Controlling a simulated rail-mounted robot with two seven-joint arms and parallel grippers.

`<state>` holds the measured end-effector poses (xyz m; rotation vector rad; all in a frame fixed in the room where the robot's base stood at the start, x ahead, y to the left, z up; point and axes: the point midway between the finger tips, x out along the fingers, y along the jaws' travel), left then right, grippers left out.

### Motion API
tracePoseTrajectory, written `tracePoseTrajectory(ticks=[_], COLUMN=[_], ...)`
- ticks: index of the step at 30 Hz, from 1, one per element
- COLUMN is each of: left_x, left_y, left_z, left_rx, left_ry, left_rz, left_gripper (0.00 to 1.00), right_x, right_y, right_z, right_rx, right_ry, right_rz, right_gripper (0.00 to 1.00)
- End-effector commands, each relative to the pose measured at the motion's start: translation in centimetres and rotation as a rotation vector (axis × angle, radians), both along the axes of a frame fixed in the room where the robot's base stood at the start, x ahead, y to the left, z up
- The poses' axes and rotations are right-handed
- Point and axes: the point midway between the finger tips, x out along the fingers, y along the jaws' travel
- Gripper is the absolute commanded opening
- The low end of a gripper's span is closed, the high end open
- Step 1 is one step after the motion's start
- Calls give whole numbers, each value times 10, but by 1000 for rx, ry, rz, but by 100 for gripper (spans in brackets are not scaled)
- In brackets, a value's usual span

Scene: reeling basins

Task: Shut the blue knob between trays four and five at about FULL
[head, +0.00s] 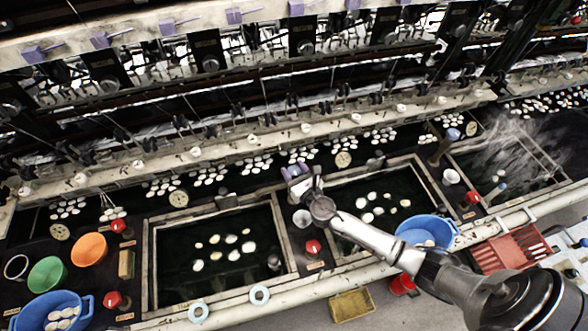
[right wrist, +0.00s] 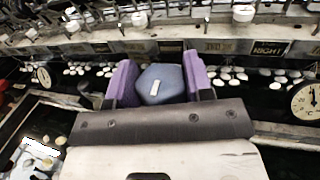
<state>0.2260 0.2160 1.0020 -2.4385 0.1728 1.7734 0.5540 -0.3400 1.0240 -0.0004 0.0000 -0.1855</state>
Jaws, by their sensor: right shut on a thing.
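The blue knob (right wrist: 172,92) shows in the right wrist view as a faceted cap with a short white mark on top. My right gripper (right wrist: 160,76) is shut on it, with one purple finger on each side. In the head view my right gripper (head: 296,172) is at the back edge between two water-filled basins, and the knob there is mostly hidden by the fingers. A plate with dark lettering stands behind the knob, too small to read. My left gripper is in neither view.
Basins with floating white and tan cocoons lie left (head: 222,250) and right (head: 375,200) of my right arm. A red knob (head: 312,247), a blue bowl (head: 427,231) and a red rack (head: 510,248) stand near the arm. Round dials (right wrist: 306,100) flank the knob.

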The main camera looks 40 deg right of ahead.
Motion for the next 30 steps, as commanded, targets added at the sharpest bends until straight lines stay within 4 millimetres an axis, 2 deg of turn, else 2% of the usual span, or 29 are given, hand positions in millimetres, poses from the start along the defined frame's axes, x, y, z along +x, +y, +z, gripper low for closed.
tracePoseTrajectory(ticks=[8,9,16,25,30], left_x=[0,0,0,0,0], left_y=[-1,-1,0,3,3], left_z=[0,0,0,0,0], left_rx=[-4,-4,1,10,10], left_ry=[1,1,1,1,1], left_rz=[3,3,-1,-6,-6], left_gripper=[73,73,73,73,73], right_x=[0,0,0,-3,-22], right_y=[0,0,0,0,4], right_z=[0,0,0,0,-1], right_rx=[0,0,0,0,0], right_ry=[-1,-1,0,1,2], right_rz=[-2,-2,-1,0,1], right_gripper=[24,50,72,73,73])
